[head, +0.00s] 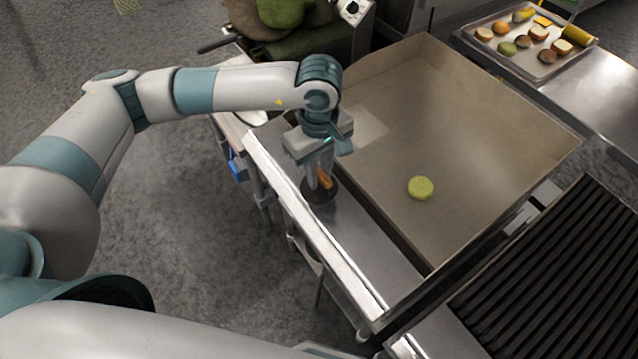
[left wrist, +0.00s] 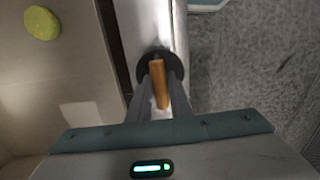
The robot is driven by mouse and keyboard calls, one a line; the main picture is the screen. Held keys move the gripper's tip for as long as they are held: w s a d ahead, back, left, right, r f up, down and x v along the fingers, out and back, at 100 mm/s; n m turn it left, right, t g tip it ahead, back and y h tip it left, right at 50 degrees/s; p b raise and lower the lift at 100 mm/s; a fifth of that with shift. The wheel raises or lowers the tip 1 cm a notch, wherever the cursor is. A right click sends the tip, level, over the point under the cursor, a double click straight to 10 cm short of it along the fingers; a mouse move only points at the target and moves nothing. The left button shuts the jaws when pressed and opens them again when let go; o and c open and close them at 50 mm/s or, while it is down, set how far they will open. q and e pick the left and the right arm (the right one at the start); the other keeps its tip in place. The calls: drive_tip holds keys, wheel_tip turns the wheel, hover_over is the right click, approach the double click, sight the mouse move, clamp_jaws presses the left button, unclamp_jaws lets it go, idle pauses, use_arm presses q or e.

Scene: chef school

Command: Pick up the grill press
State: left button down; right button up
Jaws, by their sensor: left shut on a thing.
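The grill press is a dark round plate (head: 318,192) with an orange-brown wooden handle (head: 324,178). It is at the narrow steel ledge along the front of the griddle. My left gripper (head: 319,176) points down over it and is shut on the handle. In the left wrist view the handle (left wrist: 159,84) sits between the two fingers, with the dark plate (left wrist: 158,63) beyond it. I cannot tell whether the plate touches the ledge. My right gripper is not in view.
A walled griddle (head: 480,130) holds one yellow-green round slice (head: 421,188). A ribbed black grill (head: 570,290) lies at the lower right. A tray (head: 492,58) of several food pieces stands at the back right. Open floor (head: 180,220) lies left of the ledge.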

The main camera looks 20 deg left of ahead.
use_arm(q)
drive_tip(key=s+d+r+b, duration=0.4)
drive_tip(key=d+r, duration=0.3)
drive_tip(key=d, duration=0.3)
drive_tip(key=shift+s+d+b, duration=0.2)
drive_tip(key=shift+s+b, duration=0.15)
drive_tip(key=shift+s, duration=0.35)
